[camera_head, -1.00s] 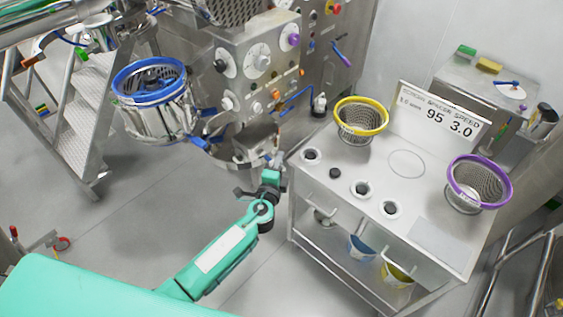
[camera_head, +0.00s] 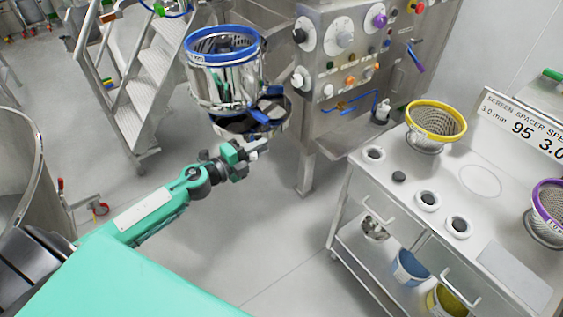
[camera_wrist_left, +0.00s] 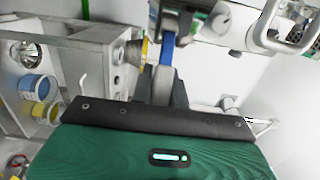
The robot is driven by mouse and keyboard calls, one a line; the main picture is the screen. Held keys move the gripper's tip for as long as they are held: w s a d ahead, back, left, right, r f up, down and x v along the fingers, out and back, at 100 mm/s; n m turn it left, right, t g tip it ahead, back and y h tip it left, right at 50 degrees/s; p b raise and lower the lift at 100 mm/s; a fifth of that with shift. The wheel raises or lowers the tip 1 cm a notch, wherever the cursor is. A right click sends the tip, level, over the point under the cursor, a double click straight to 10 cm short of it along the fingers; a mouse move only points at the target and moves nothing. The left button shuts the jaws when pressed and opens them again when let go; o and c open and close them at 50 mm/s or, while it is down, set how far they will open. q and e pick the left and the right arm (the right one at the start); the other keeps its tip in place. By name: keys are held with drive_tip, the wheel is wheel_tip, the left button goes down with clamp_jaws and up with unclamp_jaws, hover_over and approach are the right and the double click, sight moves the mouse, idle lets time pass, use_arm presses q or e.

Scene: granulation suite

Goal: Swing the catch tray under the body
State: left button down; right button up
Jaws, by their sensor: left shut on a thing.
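The body (camera_head: 215,88) is a shiny metal cylinder with a blue ring on top, at upper middle in the head view. The catch tray (camera_head: 278,128) is a shallow round metal pan just below the body's lower right; part of it overlaps beneath the body and part sticks out to the right. A blue piece sits between them at the tray's rear. My left gripper (camera_head: 252,153) is at the tray's front edge, shut on its handle, which is mostly hidden by the fingers. My right gripper is not seen.
A control cabinet (camera_head: 330,110) with knobs stands right of the tray. A steel trolley (camera_head: 405,185) holds a yellow-rimmed basket (camera_head: 437,120) and a purple-rimmed one (camera_head: 546,205). Steps (camera_head: 140,90) stand behind at left. The floor between my arm and the trolley is clear.

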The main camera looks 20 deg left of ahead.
sight(230, 137)
use_arm(q)
drive_tip(key=a+h+b, duration=0.1)
drive_tip(key=a+b, duration=0.1)
drive_tip(key=a, duration=0.1)
drive_tip(key=a+m+g+b, duration=0.1)
drive_tip(key=a+b, duration=0.1)
drive_tip(key=a+m+h+b, duration=0.1)
drive_tip(key=a+b, duration=0.1)
drive_tip(key=a, duration=0.1)
drive_tip(key=shift+s+a+f+h, duration=0.3)
drive_tip(key=shift+s, duration=0.1)
drive_tip(key=shift+a+r+g+b, duration=0.25)
drive_tip(key=shift+a+g+b, duration=0.15)
drive_tip(key=shift+a+b, duration=0.5)
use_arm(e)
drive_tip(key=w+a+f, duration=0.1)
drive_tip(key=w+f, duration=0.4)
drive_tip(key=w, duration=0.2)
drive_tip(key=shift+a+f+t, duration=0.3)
use_arm(q)
drive_tip(key=c, duration=1.4)
unclamp_jaws()
drive_tip(key=shift+o, duration=0.2)
